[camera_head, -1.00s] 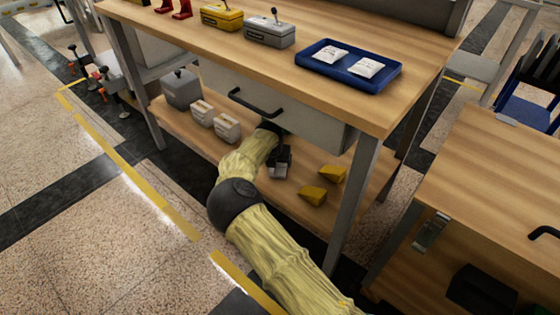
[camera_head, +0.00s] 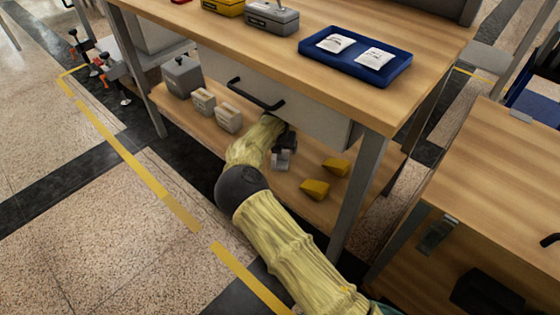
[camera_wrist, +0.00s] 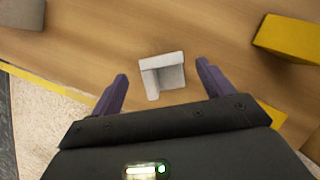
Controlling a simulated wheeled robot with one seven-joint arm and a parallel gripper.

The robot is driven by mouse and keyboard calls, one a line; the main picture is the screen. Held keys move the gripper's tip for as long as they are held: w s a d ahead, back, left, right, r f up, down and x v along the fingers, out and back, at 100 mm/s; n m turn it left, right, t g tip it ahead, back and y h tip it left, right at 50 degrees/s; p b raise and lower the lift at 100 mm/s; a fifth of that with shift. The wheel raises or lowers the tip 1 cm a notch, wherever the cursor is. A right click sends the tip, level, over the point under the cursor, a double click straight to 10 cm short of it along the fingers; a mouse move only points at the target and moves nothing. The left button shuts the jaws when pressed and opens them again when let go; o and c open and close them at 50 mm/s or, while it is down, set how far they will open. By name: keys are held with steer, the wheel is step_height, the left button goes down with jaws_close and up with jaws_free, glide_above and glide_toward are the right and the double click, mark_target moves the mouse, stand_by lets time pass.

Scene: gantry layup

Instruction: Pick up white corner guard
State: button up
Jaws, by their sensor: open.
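The white corner guard (camera_wrist: 162,73) lies on the wooden lower shelf (camera_wrist: 90,43) in the wrist view. It is a small L-shaped piece, with its inner corner showing. My gripper (camera_wrist: 162,85) is open, its two purple fingers apart on either side of the guard's near end, with nothing between them touching the guard as far as I can see. In the head view my gripper (camera_head: 283,158) reaches in under the drawer, over the lower shelf. A light grey-white piece shows at its tip, but I cannot tell there whether it is the guard or part of the gripper.
Two yellow wedges (camera_head: 315,190) (camera_head: 336,167) lie right of my gripper on the shelf. Two beige blocks (camera_head: 203,101) (camera_head: 229,118) and a grey box (camera_head: 182,77) stand left. The drawer (camera_head: 280,100) hangs above; a table leg (camera_head: 355,200) stands at right.

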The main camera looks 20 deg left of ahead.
mark_target(280, 160)
steer(key=shift+w+f, duration=0.15)
steer(key=shift+f, duration=0.4)
steer(key=shift+w, duration=0.1)
steer(key=shift+d, duration=0.1)
steer(key=b+x, duration=0.3)
steer(key=x, duration=0.2)
steer(key=c, duration=1)
steer(key=shift+c, duration=0.2)
